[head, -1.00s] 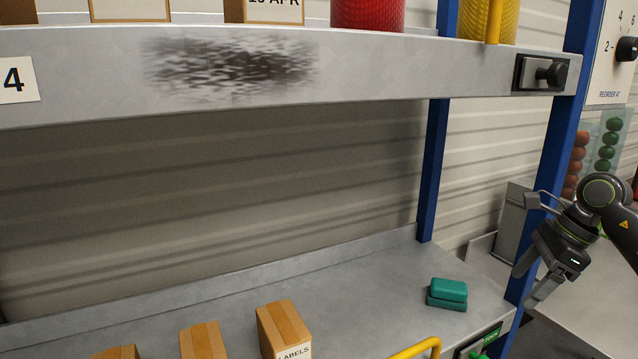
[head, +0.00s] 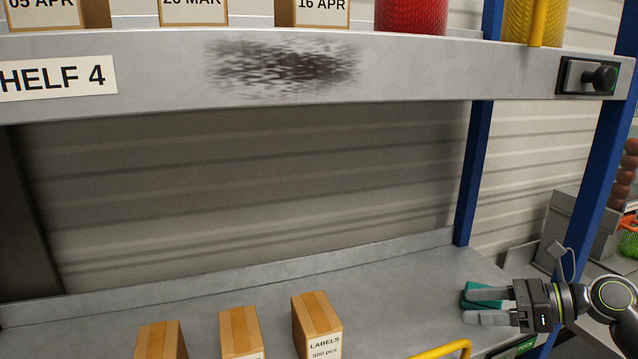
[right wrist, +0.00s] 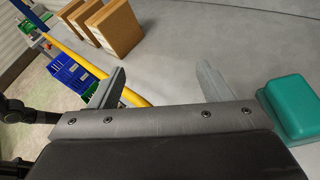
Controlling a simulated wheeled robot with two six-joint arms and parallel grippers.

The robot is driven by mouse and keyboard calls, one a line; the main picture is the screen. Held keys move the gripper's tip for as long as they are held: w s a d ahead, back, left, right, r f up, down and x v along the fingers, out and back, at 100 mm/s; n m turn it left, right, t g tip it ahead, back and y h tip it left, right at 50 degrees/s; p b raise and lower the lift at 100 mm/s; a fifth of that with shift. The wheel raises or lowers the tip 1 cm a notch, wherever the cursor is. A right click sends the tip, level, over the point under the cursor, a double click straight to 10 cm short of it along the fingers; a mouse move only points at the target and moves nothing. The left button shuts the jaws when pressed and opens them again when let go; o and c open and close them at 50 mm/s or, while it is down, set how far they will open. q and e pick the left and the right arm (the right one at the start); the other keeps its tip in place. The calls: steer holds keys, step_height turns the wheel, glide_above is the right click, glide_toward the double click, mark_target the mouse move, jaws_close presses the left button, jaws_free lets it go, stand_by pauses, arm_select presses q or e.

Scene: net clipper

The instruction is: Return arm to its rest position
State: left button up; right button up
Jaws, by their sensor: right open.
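My right gripper (head: 482,306) reaches in from the right over the right end of the lower shelf, its fingers pointing left. Its jaws are open, with a gap between the fingers (right wrist: 160,82) in the right wrist view, and nothing is between them. A teal sponge-like block (head: 484,292) is partly hidden behind the gripper in the head view. In the right wrist view the teal block (right wrist: 293,108) lies outside the jaws, beside the right-hand finger. I cannot tell whether they touch. My left gripper is not in view.
Several cardboard boxes (head: 318,325) stand at the lower shelf's front, with a yellow rail (head: 445,350) beside them. A blue post (head: 606,165) rises near my right arm. The upper shelf (head: 420,68) holds boxes and a red container (head: 412,14). The lower shelf's middle (head: 395,290) is clear.

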steer(key=s+d+f+n+t+h, duration=0.2)
steer(key=s+f+n+t+h, duration=0.25)
steer(key=n, duration=0.65)
steer(key=s+d+f+n+t+h, duration=0.1)
steer(key=s+d+f+n+h, duration=0.2)
steer(key=f+n+h, duration=0.6)
steer(key=s+d+f+n+t+h, duration=0.2)
steer(key=s+n+h, duration=0.15)
steer(key=n, duration=0.85)
steer(key=s+a+f+m+g+y, duration=0.1)
steer(key=s+a+f+m+g, duration=0.35)
steer(key=s, duration=0.55)
steer(key=s+a+f+m+g+y, duration=0.2)
steer(key=s+a+f+g, duration=0.1)
steer(key=s+f+g, duration=0.5)
step_height(320, 180, down, 25)
steer(key=s+d+b, duration=0.1)
steer(key=d+b, duration=0.1)
steer(key=s+a+f+b, duration=0.1)
steer(key=s+f, duration=1.4)
steer(key=f, duration=0.3)
steer(key=shift+s+a, duration=0.2)
steer(key=shift+a, duration=0.05)
